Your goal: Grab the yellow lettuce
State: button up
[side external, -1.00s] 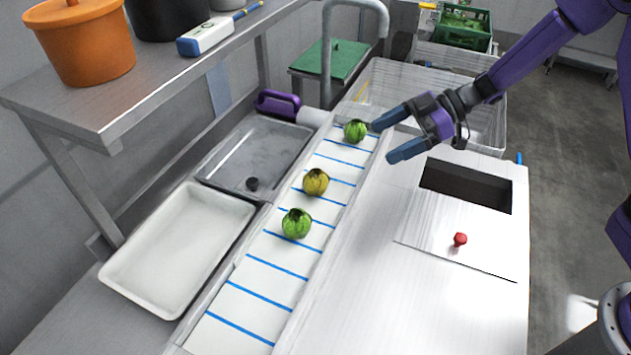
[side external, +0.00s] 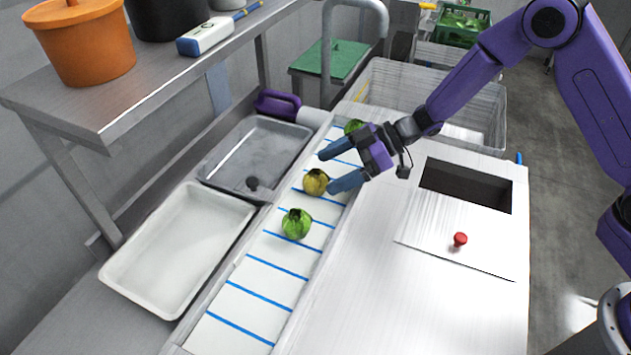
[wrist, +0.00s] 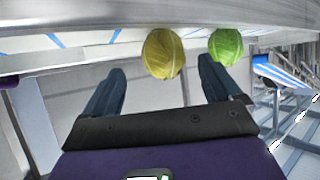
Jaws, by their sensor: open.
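The yellow lettuce (side external: 315,183) sits on the white strip with blue lines, between two green lettuces. My gripper (side external: 329,170) is open and empty, its two blue fingers pointing at the yellow lettuce from the right. One fingertip is close beside the lettuce in the side view; I cannot tell if they touch.
Another green lettuce (side external: 354,127) is behind my gripper, partly hidden. A white tray (side external: 180,250) and a grey basin (side external: 256,152) lie left of the strip. A steel shelf (side external: 170,70) stands at the left. The white counter (side external: 370,260) has a dark opening (side external: 465,187) and a red knob (side external: 460,239).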

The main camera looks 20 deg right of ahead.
aim_at(327, 174)
jog(key=x, duration=0.4)
jog(key=shift+s+a+f, duration=0.2)
jog(key=shift+s+a, duration=0.1)
jog(key=shift+a, duration=0.15)
jog(key=c, duration=1.1)
jog(key=shift+r, duration=0.1)
jog(key=shift+c, duration=0.2)
